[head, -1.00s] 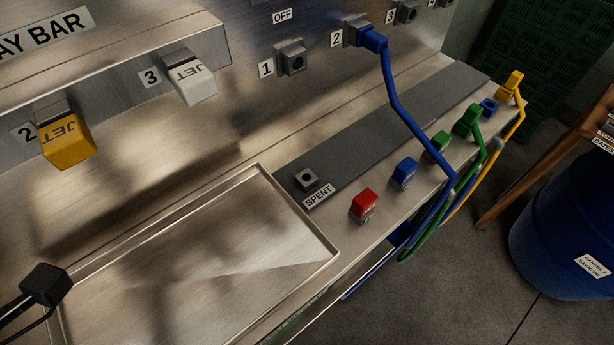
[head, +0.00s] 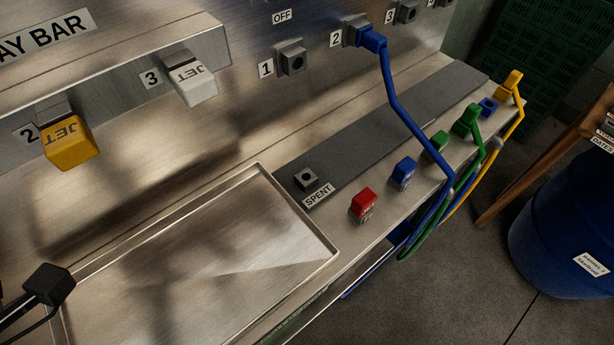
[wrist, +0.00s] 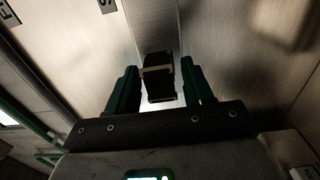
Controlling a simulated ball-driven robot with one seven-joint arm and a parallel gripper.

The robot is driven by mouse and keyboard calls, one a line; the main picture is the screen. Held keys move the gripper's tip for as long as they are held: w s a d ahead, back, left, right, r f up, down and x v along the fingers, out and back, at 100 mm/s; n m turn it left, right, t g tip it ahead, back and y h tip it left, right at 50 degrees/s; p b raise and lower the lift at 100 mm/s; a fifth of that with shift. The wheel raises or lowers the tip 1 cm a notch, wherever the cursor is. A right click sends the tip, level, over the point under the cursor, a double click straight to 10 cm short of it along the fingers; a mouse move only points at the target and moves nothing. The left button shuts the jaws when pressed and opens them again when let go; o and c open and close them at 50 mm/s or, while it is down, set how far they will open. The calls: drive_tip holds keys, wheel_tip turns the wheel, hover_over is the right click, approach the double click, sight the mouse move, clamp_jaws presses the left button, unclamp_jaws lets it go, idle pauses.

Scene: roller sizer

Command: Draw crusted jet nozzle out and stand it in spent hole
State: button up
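In the wrist view my gripper (wrist: 159,82) has its two dark green fingers apart. A dark block with a pale band (wrist: 158,71) lies between them in the picture, with narrow gaps at both sides. It may be the crusted jet nozzle, but it is too dark to tell crust or marking. My gripper is not in the head view. There, the small grey spent hole (head: 306,179) stands on the dark strip behind its SPENT label (head: 317,195), with nothing in it. A yellow jet nozzle (head: 70,143) sits at 2 on the spray bar, and a white one (head: 192,79) at 3.
A shallow metal tray (head: 325,258) lies left of the spent hole. Red (head: 363,202), blue (head: 402,173) and green (head: 434,146) blocks stand along the front ledge. A blue hose (head: 405,115) hangs from wall port 2. A black block (head: 49,284) on dark rods is at lower left.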

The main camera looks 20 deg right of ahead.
clamp_jaws()
idle(0.4)
drive_tip(key=shift+p+v, duration=0.85)
drive_tip(key=shift+v, duration=2.15)
drive_tip(key=shift+r, duration=0.1)
